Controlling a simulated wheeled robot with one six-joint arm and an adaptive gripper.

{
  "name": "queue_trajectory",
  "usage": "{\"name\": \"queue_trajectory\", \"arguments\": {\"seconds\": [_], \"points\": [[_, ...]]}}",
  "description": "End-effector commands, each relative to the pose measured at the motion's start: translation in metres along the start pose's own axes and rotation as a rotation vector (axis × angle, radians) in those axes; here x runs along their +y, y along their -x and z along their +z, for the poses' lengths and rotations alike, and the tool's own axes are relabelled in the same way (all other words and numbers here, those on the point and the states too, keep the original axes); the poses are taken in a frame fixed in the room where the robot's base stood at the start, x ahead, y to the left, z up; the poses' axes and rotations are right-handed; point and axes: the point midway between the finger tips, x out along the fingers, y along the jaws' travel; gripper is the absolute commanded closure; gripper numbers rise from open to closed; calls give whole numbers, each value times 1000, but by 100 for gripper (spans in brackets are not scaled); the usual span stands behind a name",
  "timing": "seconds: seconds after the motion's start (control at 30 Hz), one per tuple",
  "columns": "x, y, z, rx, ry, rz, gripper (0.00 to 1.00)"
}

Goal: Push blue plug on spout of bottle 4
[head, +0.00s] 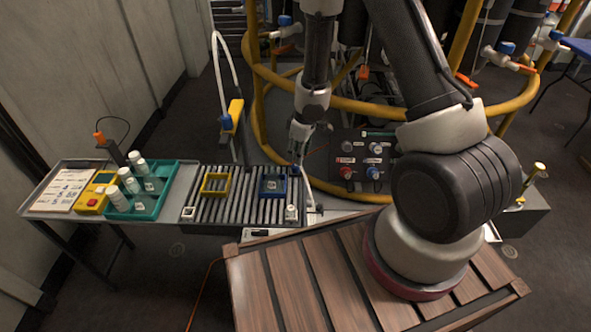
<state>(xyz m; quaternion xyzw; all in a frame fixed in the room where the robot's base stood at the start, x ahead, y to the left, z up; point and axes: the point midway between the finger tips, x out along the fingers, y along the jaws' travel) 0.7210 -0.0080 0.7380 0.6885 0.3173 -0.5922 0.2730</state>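My gripper (298,162) points down over the right end of the roller tray, in front of the yellow rosette frame (262,125). It is small and dark here, so I cannot tell whether it is open or shut; a small blue spot shows by its tips. Dark bottles (489,32) stand inside the frame at the top right. Pale spouts with blue parts show at the top left (284,21) and the right (506,48) of the frame. I cannot read any bottle number, so I cannot tell which is bottle 4. My arm hides the frame's middle.
A roller tray (232,211) holds a yellow bin (201,185) and a blue bin (261,189). A teal crate (165,199) with several white-capped sample bottles stands left. A black control panel (352,165) is right of my gripper. A white hose (218,80) rises behind the tray.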

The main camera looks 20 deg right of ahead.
Motion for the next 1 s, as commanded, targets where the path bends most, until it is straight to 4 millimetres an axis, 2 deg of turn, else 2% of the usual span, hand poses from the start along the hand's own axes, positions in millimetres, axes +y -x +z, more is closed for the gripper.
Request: {"name": "queue_trajectory", "arguments": {"seconds": [0.17, 0.47, 0.87, 1.0], "points": [[-1, -13, 0, -2, 1, -2, 64], [-2, -49, 1, 0, 0, -1, 64], [-2, -52, 1, 0, 1, 0, 64], [-2, -52, 1, 0, 0, 0, 87]]}}
